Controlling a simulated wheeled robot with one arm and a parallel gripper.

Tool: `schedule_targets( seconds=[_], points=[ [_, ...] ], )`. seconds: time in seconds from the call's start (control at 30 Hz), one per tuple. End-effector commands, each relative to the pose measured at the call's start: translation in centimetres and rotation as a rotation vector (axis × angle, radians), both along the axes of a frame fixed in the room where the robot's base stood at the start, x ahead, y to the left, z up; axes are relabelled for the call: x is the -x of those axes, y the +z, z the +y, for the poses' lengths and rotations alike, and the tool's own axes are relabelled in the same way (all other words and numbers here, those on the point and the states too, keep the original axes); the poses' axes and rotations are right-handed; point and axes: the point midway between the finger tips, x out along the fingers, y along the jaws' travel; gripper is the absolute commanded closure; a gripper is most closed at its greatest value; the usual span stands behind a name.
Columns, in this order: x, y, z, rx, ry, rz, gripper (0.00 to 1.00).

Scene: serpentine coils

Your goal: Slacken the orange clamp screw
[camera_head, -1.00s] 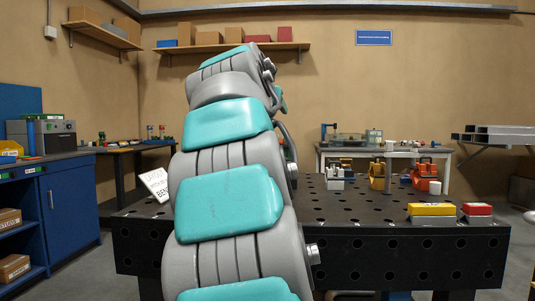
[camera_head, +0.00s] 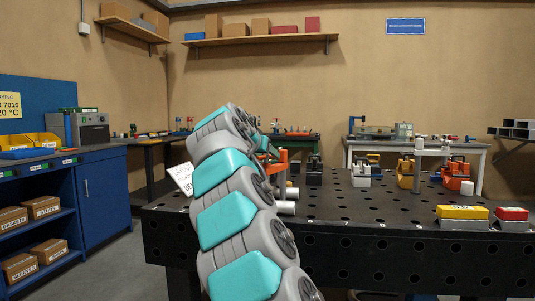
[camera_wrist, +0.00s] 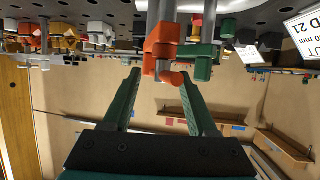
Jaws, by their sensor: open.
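In the wrist view, which is upside down, an orange clamp (camera_wrist: 161,42) sits on a grey post just beyond my fingertips. Its lower orange end (camera_wrist: 170,76) shows near the gap between the fingers. A green clamp (camera_wrist: 204,58) is right beside it, on another post. My gripper (camera_wrist: 157,76) has two long green fingers spread apart with nothing held between them. I cannot tell from this view how far the orange part is from the fingers. In the head view, the orange clamp (camera_head: 281,157) shows just right of my arm, which hides part of it and my gripper.
A black perforated table (camera_head: 380,205) lies ahead. On it stand a black device (camera_head: 314,171), a white one (camera_head: 361,175), an orange one (camera_head: 405,175), a yellow box (camera_head: 462,213) and a red box (camera_head: 511,214). The table's front middle is clear.

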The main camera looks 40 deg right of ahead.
Motion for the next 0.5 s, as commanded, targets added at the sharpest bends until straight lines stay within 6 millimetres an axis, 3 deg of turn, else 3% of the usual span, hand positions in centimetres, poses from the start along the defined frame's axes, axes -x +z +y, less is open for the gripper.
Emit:
schedule_targets(
  seconds=[0.4,0.5],
  points=[
    [-0.43,-0.39,-0.83,0.001,0.0,-0.001,0.41],
    [-0.43,-0.39,-0.83,0.001,0.0,-0.001,0.5]
  ],
)
